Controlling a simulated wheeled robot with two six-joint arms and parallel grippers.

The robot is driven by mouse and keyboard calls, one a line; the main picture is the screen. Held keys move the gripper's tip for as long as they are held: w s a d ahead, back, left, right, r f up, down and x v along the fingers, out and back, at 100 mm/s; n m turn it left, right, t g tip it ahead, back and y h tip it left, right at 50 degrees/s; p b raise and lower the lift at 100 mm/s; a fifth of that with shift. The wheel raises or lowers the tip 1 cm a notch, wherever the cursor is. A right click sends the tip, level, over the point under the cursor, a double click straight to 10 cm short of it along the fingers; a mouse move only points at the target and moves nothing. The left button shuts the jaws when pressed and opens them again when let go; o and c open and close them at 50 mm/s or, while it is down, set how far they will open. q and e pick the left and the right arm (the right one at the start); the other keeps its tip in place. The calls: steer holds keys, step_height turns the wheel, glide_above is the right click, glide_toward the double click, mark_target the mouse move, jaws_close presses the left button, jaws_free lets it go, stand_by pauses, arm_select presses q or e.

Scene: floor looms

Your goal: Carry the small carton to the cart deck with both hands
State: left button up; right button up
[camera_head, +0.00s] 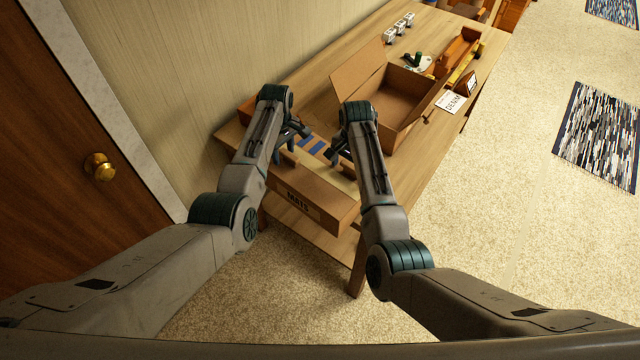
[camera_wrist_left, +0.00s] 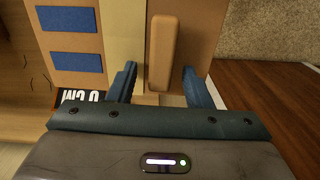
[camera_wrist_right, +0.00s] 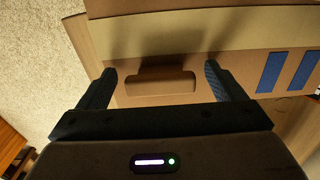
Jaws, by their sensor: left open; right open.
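The small carton (camera_head: 312,147), brown with blue patches and a pale tape strip, lies on the wooden bench between my grippers. My left gripper (camera_head: 289,143) is open at its left side; in the left wrist view a brown handle bar (camera_wrist_left: 163,52) stands between the fingers. My right gripper (camera_head: 338,156) is open at its right side; in the right wrist view another handle bar (camera_wrist_right: 161,81) lies between the fingers. Neither gripper is shut on a bar. My arms and grippers hide parts of the carton in the head view.
A box front marked "MATS" (camera_head: 298,201) stands at the near bench edge. A large open carton (camera_head: 400,103) sits just behind my right gripper. A "DENIM" sign (camera_head: 451,101) and small items lie farther along the bench.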

arm_select(q)
steer(key=shift+w+f, duration=0.1)
steer(key=shift+f, duration=0.15)
arm_select(e)
steer(key=shift+f, duration=0.2)
arm_select(q)
steer(key=shift+r, duration=0.1)
steer(key=c, duration=0.3)
arm_select(e)
steer(key=shift+r, duration=0.1)
steer(key=c, duration=0.4)
arm_select(q)
jaws_close()
arm_select(e)
steer(key=c, duration=1.1)
arm_select(q)
steer(key=shift+r, duration=0.2)
arm_select(e)
steer(key=shift+r, duration=0.2)
